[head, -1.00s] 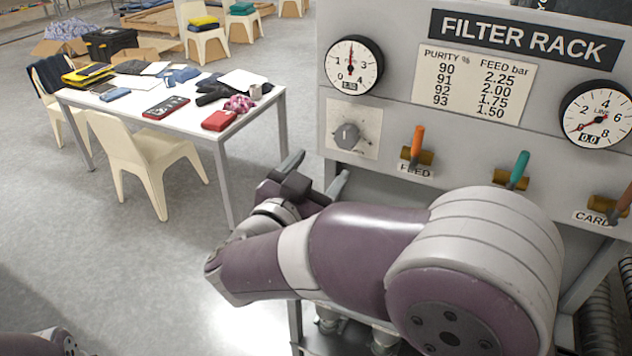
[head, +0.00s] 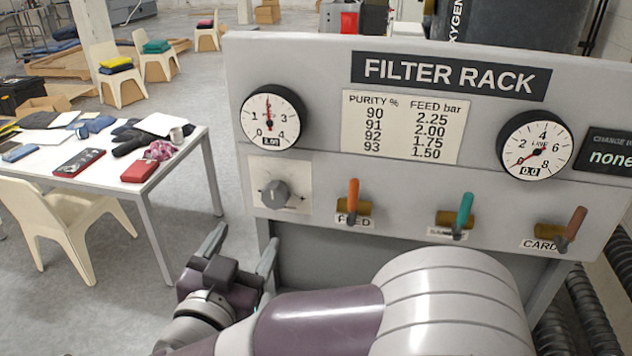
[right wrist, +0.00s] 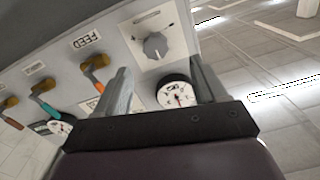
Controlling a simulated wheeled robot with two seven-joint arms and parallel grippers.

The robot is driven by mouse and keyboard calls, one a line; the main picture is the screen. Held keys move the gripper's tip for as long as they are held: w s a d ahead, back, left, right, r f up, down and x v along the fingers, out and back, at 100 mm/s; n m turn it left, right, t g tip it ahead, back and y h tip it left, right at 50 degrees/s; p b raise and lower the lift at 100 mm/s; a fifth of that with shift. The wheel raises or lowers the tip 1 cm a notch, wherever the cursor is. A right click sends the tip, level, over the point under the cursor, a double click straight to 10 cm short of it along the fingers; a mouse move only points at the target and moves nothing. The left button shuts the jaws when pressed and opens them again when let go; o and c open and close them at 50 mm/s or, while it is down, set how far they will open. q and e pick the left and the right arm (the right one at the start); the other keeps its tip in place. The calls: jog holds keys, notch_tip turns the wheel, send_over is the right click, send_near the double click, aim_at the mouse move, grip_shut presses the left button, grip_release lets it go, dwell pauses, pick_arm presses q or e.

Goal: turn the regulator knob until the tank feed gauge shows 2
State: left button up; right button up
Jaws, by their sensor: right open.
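The grey regulator knob (head: 274,194) sits on a pale plate at the left of the filter rack panel. It also shows in the right wrist view (right wrist: 155,46), beyond my fingers. The round feed gauge (head: 270,118) is above the knob. Its red needle points almost straight up, near the top of the 0 to 4 scale; its small digits are too blurred to read surely. My right gripper (head: 241,248) is open and empty, below and left of the knob, apart from it. It also shows in the right wrist view (right wrist: 161,80). My left gripper is out of view.
An orange lever (head: 353,197), a teal lever (head: 465,210) and a brown lever (head: 575,226) stick out right of the knob. The line gauge (head: 535,146) reads 0.0. A white table (head: 188,150) with loose items and a chair (head: 65,228) stand left.

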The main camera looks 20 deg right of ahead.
aim_at(273, 199)
jog(key=p+x, duration=0.1)
jog(key=x, duration=0.3)
jog(key=p+x, duration=0.2)
jog(key=x, duration=0.1)
jog(key=p+x, duration=0.2)
jog(key=x, duration=0.2)
jog(key=shift+d+r, duration=0.35)
jog(key=shift+d, duration=0.25)
jog(key=shift+s+r, duration=0.1)
jog(key=shift+s, duration=0.2)
jog(key=shift+w, duration=0.2)
jog(key=c, duration=1.1)
jog(key=shift+o, duration=0.2)
jog(key=shift+f+m+b, duration=0.3)
jog(key=shift+m+b, duration=0.1)
jog(key=shift+b, duration=0.2)
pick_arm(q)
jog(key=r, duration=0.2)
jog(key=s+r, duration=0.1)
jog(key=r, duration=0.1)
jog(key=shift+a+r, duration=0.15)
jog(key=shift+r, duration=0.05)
pick_arm(e)
jog(key=shift+r, duration=0.25)
